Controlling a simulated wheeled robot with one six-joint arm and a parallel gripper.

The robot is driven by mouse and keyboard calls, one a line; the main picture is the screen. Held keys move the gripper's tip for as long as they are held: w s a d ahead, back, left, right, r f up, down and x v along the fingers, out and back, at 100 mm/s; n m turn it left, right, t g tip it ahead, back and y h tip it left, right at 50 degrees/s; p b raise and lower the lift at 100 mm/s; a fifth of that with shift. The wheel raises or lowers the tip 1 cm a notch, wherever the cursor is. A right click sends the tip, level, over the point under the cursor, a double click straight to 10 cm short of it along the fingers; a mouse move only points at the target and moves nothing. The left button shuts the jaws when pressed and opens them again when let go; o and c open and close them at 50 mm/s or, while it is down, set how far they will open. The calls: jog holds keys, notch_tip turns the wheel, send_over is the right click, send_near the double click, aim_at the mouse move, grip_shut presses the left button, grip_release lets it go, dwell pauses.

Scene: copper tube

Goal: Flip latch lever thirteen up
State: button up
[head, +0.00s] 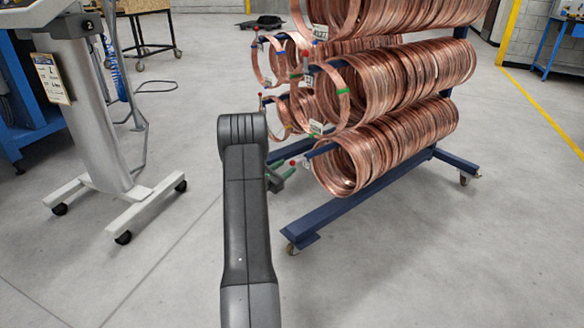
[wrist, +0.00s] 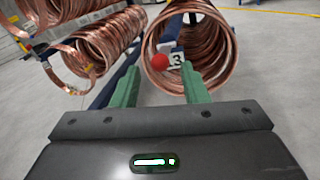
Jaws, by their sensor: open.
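A red ball knob (wrist: 160,62) sits in front of a white tag (wrist: 176,60) in the wrist view. A figure 3 is readable on the tag; the ball may hide part of it. The knob (head: 292,163) and tag (head: 306,164) also show in the head view, at the end of the lowest rack arm. My gripper (wrist: 159,72) has green fingers, spread apart on either side of the knob's line, with nothing between them. In the head view my gripper (head: 281,176) is close to the knob, partly hidden by my arm. The lever's stem is hidden behind the ball.
Copper coils (head: 385,155) hang on a blue wheeled rack (head: 355,200); one bunch (wrist: 205,45) lies just beyond the fingers. Other red knobs and tags show on arms above. A grey wheeled stand (head: 90,110) is at left. The floor (head: 420,270) in front is clear.

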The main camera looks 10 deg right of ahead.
aim_at(292, 161)
jog(key=shift+b+x, duration=0.45)
jog(key=shift+x, duration=1.9)
jog(key=shift+r, duration=0.1)
grip_shut()
